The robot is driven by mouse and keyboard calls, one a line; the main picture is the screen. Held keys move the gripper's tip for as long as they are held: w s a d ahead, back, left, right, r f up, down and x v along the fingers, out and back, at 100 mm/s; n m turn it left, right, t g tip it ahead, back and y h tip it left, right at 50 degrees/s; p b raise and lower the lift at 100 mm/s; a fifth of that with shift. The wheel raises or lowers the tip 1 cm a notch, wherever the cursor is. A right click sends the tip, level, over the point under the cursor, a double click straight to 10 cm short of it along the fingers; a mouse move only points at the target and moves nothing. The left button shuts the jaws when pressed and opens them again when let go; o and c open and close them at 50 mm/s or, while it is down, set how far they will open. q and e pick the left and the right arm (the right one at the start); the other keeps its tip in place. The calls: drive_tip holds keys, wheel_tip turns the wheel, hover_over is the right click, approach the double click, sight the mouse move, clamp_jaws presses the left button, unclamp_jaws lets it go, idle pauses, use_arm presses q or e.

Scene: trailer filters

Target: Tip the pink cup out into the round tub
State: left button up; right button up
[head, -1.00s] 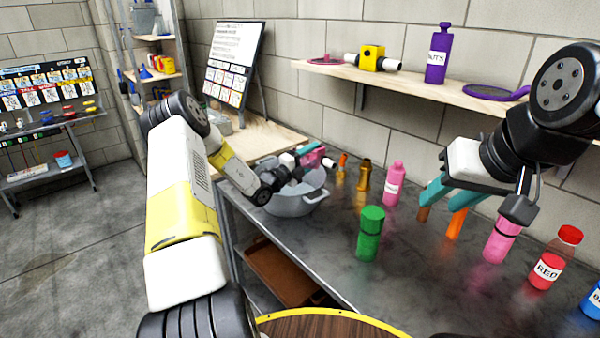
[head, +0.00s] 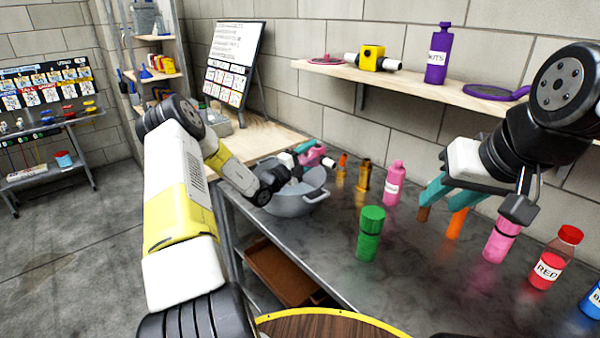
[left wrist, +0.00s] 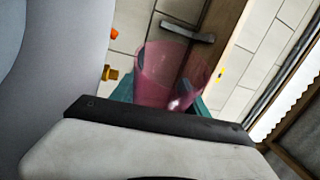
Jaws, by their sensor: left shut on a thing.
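The round tub (head: 297,208) is a grey pot with side handles on the metal table. My left gripper (head: 303,153) is above it, shut on the pink cup (head: 314,157). Its teal fingers and black wrist partly cover the cup in the head view. In the left wrist view the pink cup (left wrist: 165,78) is see-through and lies between the teal fingers (left wrist: 165,95). The cup looks tilted over the tub; I cannot tell what is inside it. My right gripper (head: 446,200) is open and empty above the right part of the table, fingers apart.
A green bottle (head: 370,235), a pink bottle (head: 393,184) and brass fittings (head: 363,176) stand right of the tub. A pink bottle (head: 502,238) and a red bottle (head: 554,262) stand further right. A wall shelf (head: 400,82) hangs above. The table's front middle is clear.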

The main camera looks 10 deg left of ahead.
use_arm(q)
drive_tip(key=shift+a+r+n+t, duration=0.35)
drive_tip(key=shift+n+t, duration=0.05)
drive_tip(key=shift+n, duration=0.5)
drive_tip(key=shift+w+a+r+n+t+y, duration=0.1)
drive_tip(key=shift+a+r+n+t+y, duration=0.1)
drive_tip(key=shift+r+n, duration=0.35)
drive_tip(key=shift+w+a+r+n+t+y, duration=0.1)
drive_tip(key=shift+a+r+n+t+y, duration=0.1)
drive_tip(key=shift+r+n, duration=0.3)
idle(0.6)
drive_tip(key=shift+w+a+r+n+t+y, duration=0.1)
drive_tip(key=shift+a+r+n+t+y, duration=0.15)
drive_tip(key=shift+n, duration=0.5)
drive_tip(key=shift+a+r+n+t+y, duration=0.15)
drive_tip(key=shift+a+n+t, duration=0.2)
drive_tip(key=shift+n, duration=0.4)
drive_tip(key=shift+w+a+r+n+t+y, duration=0.1)
drive_tip(key=shift+a+r+n+t+y, duration=0.15)
drive_tip(key=shift+n, duration=0.5)
idle(0.5)
idle(0.8)
